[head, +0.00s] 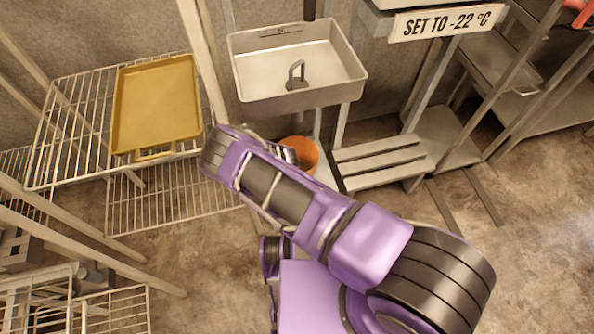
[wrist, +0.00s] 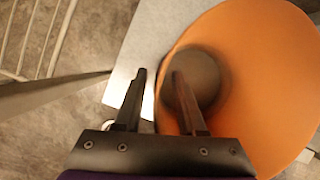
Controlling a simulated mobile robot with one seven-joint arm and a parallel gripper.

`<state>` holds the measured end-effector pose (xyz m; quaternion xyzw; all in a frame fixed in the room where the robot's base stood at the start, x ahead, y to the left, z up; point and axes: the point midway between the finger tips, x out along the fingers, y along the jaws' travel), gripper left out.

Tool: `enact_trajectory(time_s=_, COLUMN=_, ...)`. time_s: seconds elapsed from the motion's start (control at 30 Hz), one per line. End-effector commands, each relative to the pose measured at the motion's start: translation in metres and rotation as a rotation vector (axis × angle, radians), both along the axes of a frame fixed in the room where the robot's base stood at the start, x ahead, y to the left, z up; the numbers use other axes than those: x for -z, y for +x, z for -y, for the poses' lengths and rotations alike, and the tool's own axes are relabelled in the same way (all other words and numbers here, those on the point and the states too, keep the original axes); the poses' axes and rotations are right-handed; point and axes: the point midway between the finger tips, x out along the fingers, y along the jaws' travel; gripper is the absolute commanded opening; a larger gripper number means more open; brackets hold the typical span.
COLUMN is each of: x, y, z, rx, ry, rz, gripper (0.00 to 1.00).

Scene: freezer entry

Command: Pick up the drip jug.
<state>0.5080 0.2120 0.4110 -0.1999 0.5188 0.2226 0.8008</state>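The drip jug looks to be the orange open-topped vessel (head: 305,151), low beneath the sink in the head view and partly hidden by my arm. In the wrist view the orange jug (wrist: 255,60) fills the right side, with its round mouth facing the camera and a grey-brown bottom inside. My gripper (wrist: 158,76) is open. Its left finger is outside the jug's left wall and its right finger shows over the inside, with the rim between them. I cannot tell whether either finger touches the wall. In the head view my gripper is mostly hidden behind my arm.
A metal sink (head: 300,70) hangs above the jug. A wire rack (head: 60,120) with a yellow tray (head: 158,105) stands at left. A slatted step (head: 382,160) is right of the jug. The jug is over a pale flat surface (wrist: 150,45). A thin bar (wrist: 50,92) runs left of my gripper.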

Motion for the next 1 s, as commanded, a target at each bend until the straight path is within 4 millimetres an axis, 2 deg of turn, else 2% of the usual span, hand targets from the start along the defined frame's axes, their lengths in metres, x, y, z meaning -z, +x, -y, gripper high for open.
enact_trajectory(time_s=0.03, x=-0.0001, y=0.0000, z=-0.0001, rx=0.000, ry=0.000, rz=0.000, gripper=0.30)
enact_trajectory(time_s=0.2, x=-0.0002, y=-0.0001, z=-0.0002, rx=0.000, ry=0.000, rz=0.000, gripper=0.00)
enact_trajectory(time_s=1.0, x=-0.0001, y=-0.0005, z=-0.0006, rx=0.000, ry=0.001, rz=-0.001, gripper=0.00)
